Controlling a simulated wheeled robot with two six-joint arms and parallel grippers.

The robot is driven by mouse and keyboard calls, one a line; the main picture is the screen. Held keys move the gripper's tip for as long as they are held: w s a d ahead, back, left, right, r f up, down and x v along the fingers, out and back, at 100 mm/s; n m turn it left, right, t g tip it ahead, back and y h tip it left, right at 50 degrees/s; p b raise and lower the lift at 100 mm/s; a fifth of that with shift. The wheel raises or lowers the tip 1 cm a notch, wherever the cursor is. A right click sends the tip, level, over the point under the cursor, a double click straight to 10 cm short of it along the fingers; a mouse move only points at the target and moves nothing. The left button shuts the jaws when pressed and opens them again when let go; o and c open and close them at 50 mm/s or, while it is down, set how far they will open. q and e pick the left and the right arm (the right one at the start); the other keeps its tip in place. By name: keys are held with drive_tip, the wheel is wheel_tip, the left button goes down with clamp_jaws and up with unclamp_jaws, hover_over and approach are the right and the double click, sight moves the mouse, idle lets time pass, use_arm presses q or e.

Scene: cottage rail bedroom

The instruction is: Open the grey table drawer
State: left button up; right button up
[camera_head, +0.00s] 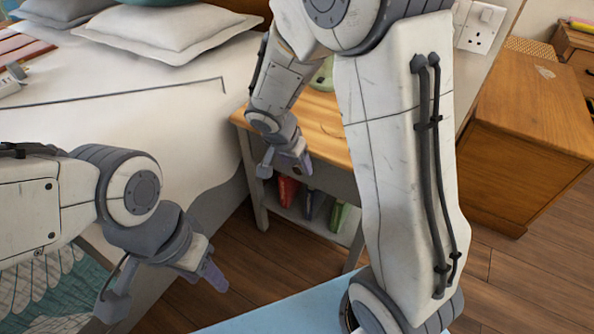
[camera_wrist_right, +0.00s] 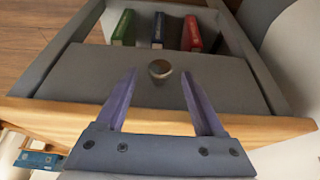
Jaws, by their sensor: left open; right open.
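The grey table (camera_head: 248,175) has a wooden top and stands beside the bed. Its grey drawer front (camera_head: 328,182) shows partly in the head view, behind my right arm and gripper. In the right wrist view the drawer front (camera_wrist_right: 100,75) looks flush with the frame and carries a round metal knob (camera_wrist_right: 159,70). My right gripper (camera_head: 284,168) is open in front of the drawer. In the wrist view its two fingers (camera_wrist_right: 160,80) are on either side of the knob, apart from it; contact is not visible. My left gripper (camera_head: 166,298) is open and empty, low beside the bed.
Books (camera_wrist_right: 192,33) stand on the open shelf under the drawer. The bed (camera_head: 130,100) with pillows lies left of the table. A wooden cabinet (camera_head: 530,130) stands at the right. Wooden floor (camera_head: 270,255) is clear in front of the table.

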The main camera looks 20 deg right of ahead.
drive_tip(key=shift+x, duration=1.05)
drive_tip(key=shift+c, duration=0.3)
clamp_jaws()
idle(0.4)
